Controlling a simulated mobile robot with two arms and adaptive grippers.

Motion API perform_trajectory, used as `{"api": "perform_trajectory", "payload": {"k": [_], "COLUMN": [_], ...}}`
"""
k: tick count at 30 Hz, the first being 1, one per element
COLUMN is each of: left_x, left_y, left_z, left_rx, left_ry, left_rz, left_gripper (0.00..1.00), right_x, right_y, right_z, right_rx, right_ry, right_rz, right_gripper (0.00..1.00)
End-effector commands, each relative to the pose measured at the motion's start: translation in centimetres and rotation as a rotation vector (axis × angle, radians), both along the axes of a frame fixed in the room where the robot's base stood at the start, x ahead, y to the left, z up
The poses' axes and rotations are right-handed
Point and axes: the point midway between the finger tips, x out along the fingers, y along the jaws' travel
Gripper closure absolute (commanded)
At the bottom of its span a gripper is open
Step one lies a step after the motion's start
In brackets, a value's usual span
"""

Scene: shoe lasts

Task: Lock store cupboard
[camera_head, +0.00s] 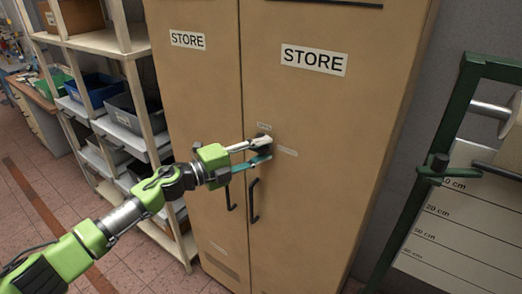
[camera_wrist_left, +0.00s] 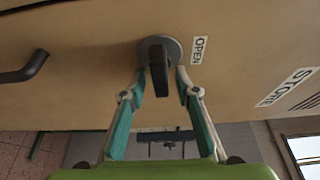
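The tan store cupboard (camera_head: 300,215) has two closed doors, each with a STORE sign and a dark pull handle (camera_head: 254,202). A round grey lock knob (camera_head: 265,142) with a dark bar sits on the right door near the seam. My left gripper (camera_head: 264,150) is at the knob. In the left wrist view, its fingers (camera_wrist_left: 160,86) are apart, one on each side of the knob's bar (camera_wrist_left: 159,72), with gaps showing. An OPEN label (camera_wrist_left: 198,50) is beside the knob. A second small label (camera_head: 287,152) is unreadable. My right gripper is out of view.
Shelving (camera_head: 130,55) with blue and grey bins stands left of the cupboard. A green metal frame (camera_head: 412,210) with a cm scale board (camera_head: 455,235) stands to the right. Tiled floor (camera_head: 25,175) is clear at the lower left.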

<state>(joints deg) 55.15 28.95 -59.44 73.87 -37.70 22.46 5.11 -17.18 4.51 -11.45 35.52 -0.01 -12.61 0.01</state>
Motion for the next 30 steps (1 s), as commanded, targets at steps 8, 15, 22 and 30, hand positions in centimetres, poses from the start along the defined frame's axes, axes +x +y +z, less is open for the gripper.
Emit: {"api": "perform_trajectory", "payload": {"k": [8, 15, 22, 30], "left_x": [-0.7, -3.4, -5.5, -6.3], "left_y": [1.4, 5.7, 9.0, 10.2], "left_z": [0.0, -0.1, -0.1, 0.0], "left_rx": [0.000, 0.003, 0.000, -0.001], "left_ry": [0.000, 0.002, 0.002, 0.001], "left_rz": [0.002, 0.003, 0.002, -0.001], "left_gripper": [0.71, 0.71, 0.71, 0.71], "right_x": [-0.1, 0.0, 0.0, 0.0], "right_y": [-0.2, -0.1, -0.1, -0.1], "right_z": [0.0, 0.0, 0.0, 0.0], "right_rx": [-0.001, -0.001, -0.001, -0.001], "right_ry": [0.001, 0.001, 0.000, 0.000], "right_rz": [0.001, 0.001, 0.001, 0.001], "right_gripper": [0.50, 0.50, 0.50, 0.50]}}
